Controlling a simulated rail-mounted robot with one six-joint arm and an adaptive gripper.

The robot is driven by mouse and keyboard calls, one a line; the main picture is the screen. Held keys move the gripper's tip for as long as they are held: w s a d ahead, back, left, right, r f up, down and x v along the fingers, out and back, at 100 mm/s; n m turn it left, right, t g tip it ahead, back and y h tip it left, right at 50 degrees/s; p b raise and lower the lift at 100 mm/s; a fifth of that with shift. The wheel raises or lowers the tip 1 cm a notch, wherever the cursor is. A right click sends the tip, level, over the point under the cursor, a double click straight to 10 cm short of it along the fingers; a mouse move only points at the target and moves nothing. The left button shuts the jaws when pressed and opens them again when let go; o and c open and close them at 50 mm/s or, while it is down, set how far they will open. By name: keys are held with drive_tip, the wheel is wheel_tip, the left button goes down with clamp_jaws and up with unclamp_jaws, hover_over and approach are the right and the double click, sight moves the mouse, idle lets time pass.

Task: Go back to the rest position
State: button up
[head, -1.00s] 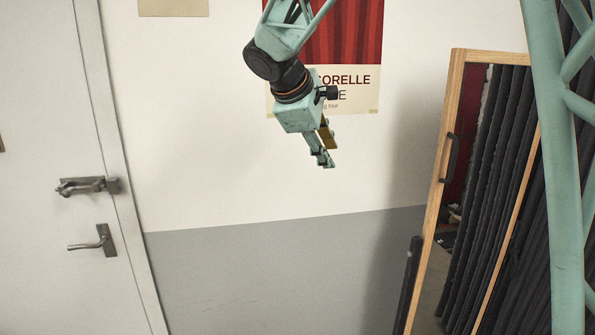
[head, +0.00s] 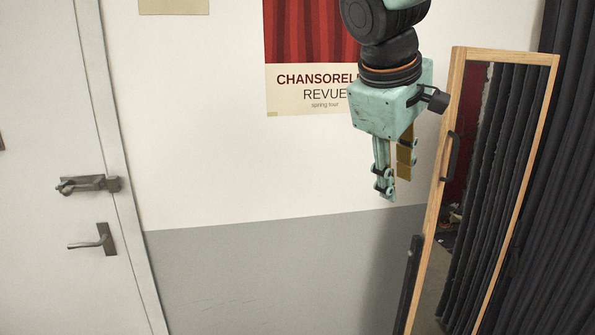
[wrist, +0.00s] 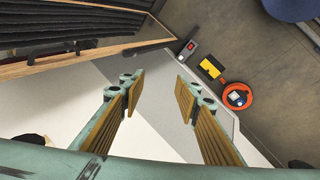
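My gripper (head: 398,178) hangs with its fingers pointing down in front of the wall, below and right of the poster. In the wrist view my gripper (wrist: 160,88) shows two padded fingers with a clear gap between them. It is open and holds nothing. Neither finger visibly touches anything.
A tall wood-framed mirror (head: 435,215) with a dark handle stands just right of my gripper. A black curtain (head: 570,200) hangs behind it. A white door (head: 45,130) is at the left. On the floor are a yellow-and-black item (wrist: 211,67) and an orange round one (wrist: 238,96).

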drive_tip(key=s+f+m+y, duration=0.1)
drive_tip(key=s+f+m, duration=0.1)
drive_tip(key=s, duration=0.8)
drive_tip(key=s+f+m+y, duration=0.1)
drive_tip(key=s+f+m, duration=0.2)
drive_tip(key=s, duration=0.8)
drive_tip(key=s+d+f+m+y+b, duration=0.1)
drive_tip(key=s+f+m, duration=0.2)
drive_tip(key=s, duration=0.8)
drive_tip(key=shift+s+f+g, duration=0.2)
drive_tip(key=shift+f+g, duration=0.2)
drive_tip(key=shift+f, duration=0.65)
